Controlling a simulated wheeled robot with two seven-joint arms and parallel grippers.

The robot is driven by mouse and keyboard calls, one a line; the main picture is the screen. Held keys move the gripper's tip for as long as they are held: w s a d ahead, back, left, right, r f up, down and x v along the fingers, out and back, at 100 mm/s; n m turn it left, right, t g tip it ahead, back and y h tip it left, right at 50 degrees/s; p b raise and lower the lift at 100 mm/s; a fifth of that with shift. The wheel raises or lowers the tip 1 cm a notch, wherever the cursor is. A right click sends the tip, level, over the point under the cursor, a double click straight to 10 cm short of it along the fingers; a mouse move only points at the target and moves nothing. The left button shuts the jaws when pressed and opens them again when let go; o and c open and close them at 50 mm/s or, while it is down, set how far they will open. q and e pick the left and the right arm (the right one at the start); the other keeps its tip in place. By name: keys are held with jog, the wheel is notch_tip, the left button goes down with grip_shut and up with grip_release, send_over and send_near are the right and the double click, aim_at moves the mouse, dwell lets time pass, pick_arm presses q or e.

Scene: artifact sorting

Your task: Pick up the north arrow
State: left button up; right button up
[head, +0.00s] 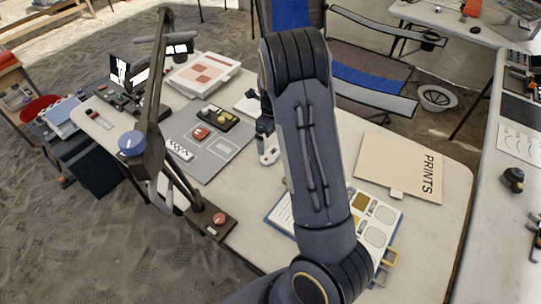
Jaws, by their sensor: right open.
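My right arm rises from the bottom centre, bends at the top and hides part of the table behind it. My right gripper (265,127) points down beside the arm, over the table, and is partly hidden by it. Just below it is a small white piece with a red mark (269,153), which may be the north arrow; I cannot tell for sure. The gripper is open, and I cannot tell whether it touches this piece. My left gripper is not in view.
A folder marked PRINTS (400,168) lies to the right. A card with panels (380,218) is partly behind my arm. A dark tray with small pieces (217,118) sits on the mat. A brown lamp-like stand (152,100) rises on the left. A blue chair (372,82) stands behind.

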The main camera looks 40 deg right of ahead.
aim_at(271, 155)
notch_tip(271, 155, down, 7)
jog(key=shift+a+f+p, duration=0.15)
jog(key=shift+f+p, duration=0.05)
jog(key=shift+p, duration=0.2)
jog(key=c, duration=0.9)
jog(key=shift+r, duration=0.1)
